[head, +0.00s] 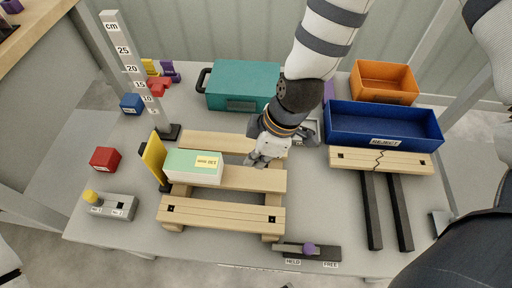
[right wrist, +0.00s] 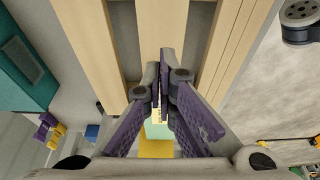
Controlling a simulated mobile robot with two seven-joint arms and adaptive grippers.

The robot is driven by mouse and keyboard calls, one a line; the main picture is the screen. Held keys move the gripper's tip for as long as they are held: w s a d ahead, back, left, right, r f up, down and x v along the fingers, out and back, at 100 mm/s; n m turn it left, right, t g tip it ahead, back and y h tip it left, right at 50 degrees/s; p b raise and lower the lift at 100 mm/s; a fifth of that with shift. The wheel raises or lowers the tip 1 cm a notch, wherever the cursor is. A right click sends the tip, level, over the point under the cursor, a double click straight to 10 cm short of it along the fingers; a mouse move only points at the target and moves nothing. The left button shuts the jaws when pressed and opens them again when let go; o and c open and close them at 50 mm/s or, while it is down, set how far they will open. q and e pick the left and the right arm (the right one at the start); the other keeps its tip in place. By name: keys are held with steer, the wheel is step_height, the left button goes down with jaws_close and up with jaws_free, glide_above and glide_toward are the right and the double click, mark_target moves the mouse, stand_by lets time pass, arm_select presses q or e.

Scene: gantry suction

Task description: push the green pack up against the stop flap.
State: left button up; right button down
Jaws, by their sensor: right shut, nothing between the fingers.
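The green pack (head: 193,166), pale green with a white side and a yellow label, lies flat on the wooden pallet's slats at the left end. The yellow stop flap (head: 153,160) stands tilted at the pack's left; I cannot tell whether they touch. My right gripper (head: 254,161) is shut and empty over the pallet, right of the pack with a gap between. In the right wrist view its closed purple fingers (right wrist: 165,62) partly hide the pack (right wrist: 157,131), with the flap (right wrist: 155,149) beyond. My left gripper is not in view.
The wooden pallet (head: 225,216) has open gaps between slats. A height scale (head: 130,65) stands behind the flap. A red block (head: 105,159) and button box (head: 110,206) are at left. A teal case (head: 243,85) and blue reject bin (head: 383,124) stand behind. A held/free slider (head: 327,252) is in front.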

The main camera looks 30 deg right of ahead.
mark_target(220, 166)
steer(key=b+x, duration=0.1)
steer(key=x, duration=0.5)
steer(key=shift+s+f, duration=0.15)
steer(key=shift+f, duration=0.15)
steer(key=w+a, duration=0.2)
steer(key=shift+w+a+r, duration=0.1)
steer(key=shift+a+r, duration=0.05)
steer(key=shift+a, duration=0.25)
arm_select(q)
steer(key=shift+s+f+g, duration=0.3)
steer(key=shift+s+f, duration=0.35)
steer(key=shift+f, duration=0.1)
arm_select(e)
steer(key=shift+w+a, duration=0.15)
steer(key=shift+a, duration=0.15)
steer(key=w+a, duration=0.1)
steer(key=a, duration=0.1)
steer(key=shift+w+a, duration=0.35)
steer(key=shift+w, duration=0.05)
